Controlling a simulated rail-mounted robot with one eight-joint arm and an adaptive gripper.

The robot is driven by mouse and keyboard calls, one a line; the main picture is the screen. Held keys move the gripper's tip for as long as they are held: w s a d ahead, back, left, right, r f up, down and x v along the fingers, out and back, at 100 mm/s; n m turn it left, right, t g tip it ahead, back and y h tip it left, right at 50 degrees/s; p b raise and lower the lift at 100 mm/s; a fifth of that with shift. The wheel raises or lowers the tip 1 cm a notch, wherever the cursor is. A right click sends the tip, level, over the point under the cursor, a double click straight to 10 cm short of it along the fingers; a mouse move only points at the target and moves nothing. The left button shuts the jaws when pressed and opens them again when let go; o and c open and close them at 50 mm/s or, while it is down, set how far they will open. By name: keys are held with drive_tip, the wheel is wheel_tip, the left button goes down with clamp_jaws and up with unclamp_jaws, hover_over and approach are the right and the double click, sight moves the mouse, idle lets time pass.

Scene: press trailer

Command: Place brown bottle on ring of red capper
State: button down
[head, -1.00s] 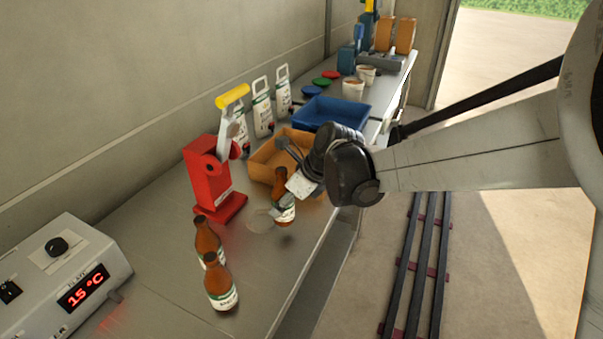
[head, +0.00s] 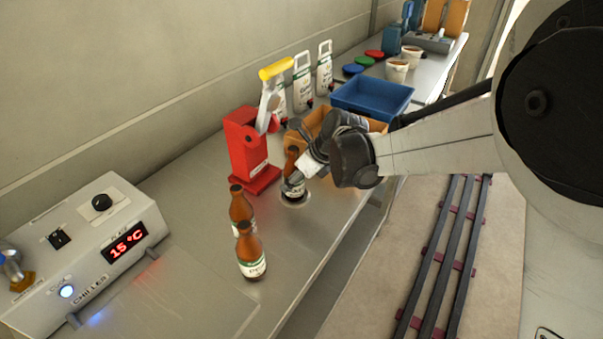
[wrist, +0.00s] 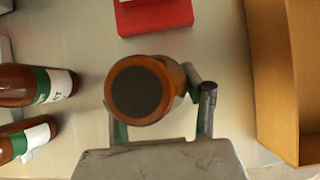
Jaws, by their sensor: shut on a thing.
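The red capper (head: 246,152) with a yellow handle stands on the bench, and its red base shows at the top of the wrist view (wrist: 153,14). My gripper (head: 296,180) is shut on a brown bottle (head: 292,160), upright in front of the capper base. The bottle's bottom is over or on a pale round mark on the bench (head: 296,203); I cannot tell if it touches. The wrist view shows the held bottle (wrist: 176,79) end-on between the fingers (wrist: 160,115). The capper's ring is not clearly visible.
Two more brown bottles (head: 251,255) (head: 238,205) stand nearer on the bench, left of the held one. An orange-brown bin (head: 375,126) and a blue tray (head: 372,97) sit behind my gripper. A chiller (head: 85,250) stands at the left.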

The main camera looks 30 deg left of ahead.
drive_tip(key=shift+f, duration=0.2)
drive_tip(key=c, duration=0.9)
unclamp_jaws()
drive_tip(key=shift+r, duration=0.1)
drive_tip(key=shift+c, duration=0.2)
drive_tip(key=shift+d+r, duration=0.2)
drive_tip(key=shift+r, duration=0.25)
drive_tip(key=v, duration=1.1)
drive_tip(key=shift+d+r, duration=0.1)
drive_tip(key=shift+r, duration=0.05)
